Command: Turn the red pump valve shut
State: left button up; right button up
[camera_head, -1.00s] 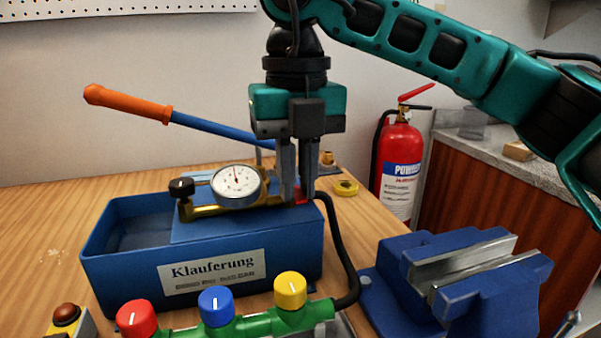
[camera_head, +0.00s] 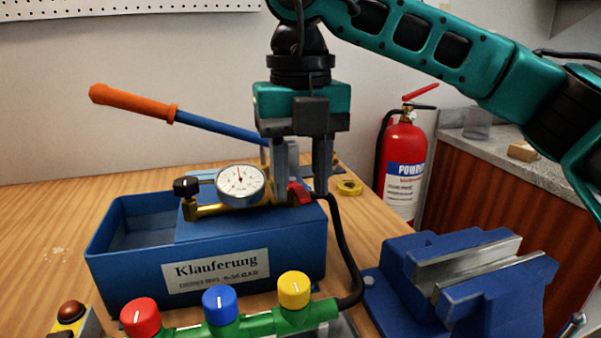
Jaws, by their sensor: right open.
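The blue test pump (camera_head: 295,252) stands on the wooden bench, with a blue lever with an orange grip (camera_head: 130,103) slanting up to the left. The small red pump valve (camera_head: 299,193) sits at the right end of the brass fitting, beside the round gauge (camera_head: 241,181). My right gripper (camera_head: 301,194) points straight down over it. Its fingers are spread, one left and one right of the red valve, with a gap visible. Whether either finger touches the valve I cannot tell. My left gripper is out of view.
A green manifold with red (camera_head: 141,316), blue (camera_head: 220,305) and yellow (camera_head: 294,290) knobs lies in front. A black hose (camera_head: 345,245) curves down right of the pump. A blue vise (camera_head: 450,280) stands at the right; a fire extinguisher (camera_head: 400,165) is behind.

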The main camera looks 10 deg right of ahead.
aim_at(301, 191)
notch_tip(301, 191, up, 13)
jog(key=p, duration=0.4)
jog(key=shift+f, duration=0.1)
